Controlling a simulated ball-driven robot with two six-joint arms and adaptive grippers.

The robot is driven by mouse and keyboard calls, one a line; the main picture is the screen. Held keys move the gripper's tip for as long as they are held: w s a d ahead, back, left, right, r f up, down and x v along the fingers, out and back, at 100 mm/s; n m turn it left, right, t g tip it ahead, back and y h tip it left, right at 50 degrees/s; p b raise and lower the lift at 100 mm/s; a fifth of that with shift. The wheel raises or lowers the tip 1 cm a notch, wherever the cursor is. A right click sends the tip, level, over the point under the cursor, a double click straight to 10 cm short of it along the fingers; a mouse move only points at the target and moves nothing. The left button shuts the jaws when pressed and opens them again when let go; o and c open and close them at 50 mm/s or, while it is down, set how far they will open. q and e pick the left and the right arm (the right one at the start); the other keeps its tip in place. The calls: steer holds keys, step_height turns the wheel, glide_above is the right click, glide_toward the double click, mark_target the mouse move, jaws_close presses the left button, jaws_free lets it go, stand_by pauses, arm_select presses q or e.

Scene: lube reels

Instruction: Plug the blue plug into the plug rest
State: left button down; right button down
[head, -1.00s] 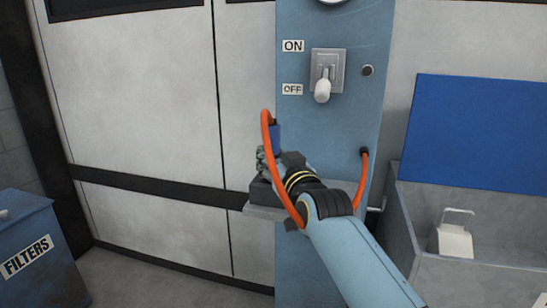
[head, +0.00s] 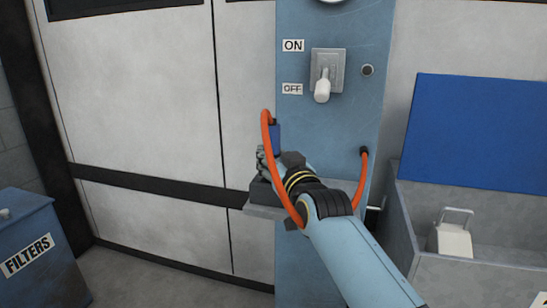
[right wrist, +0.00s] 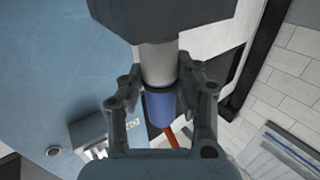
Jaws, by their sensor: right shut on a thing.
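The blue plug (head: 275,139) stands roughly upright in my right gripper (head: 268,163), with an orange cable looping from its top. In the right wrist view the blue plug (right wrist: 159,110) sits between the two fingers of my right gripper (right wrist: 160,82), which is shut on it. A pale grey cylinder (right wrist: 159,62) joins the plug's dark-ringed end and runs to the dark block of the plug rest (right wrist: 160,18). I cannot tell how deep it sits in the block. The plug rest (head: 262,192) is partly hidden behind my gripper in the head view. My left gripper is out of view.
The orange cable (head: 359,185) runs to a port on the blue column (head: 340,125). A white-handled switch (head: 323,85) with ON and OFF labels is above. A grey bin (head: 400,225) stands at right, a blue FILTERS box (head: 30,235) at lower left.

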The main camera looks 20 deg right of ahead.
steer(key=shift+r, duration=0.1)
stand_by(0.7)
steer(key=shift+f+b, duration=1.25)
steer(key=shift+f, duration=0.7)
steer(key=c, duration=0.9)
jaws_free()
steer(key=shift+o, duration=0.2)
steer(key=shift+s+f, duration=0.1)
steer(key=shift+f, duration=0.05)
steer(key=shift+s+f, duration=0.15)
steer(key=s, duration=1.1)
steer(key=shift+s+d+r, duration=0.25)
steer(key=shift+s+r, duration=0.05)
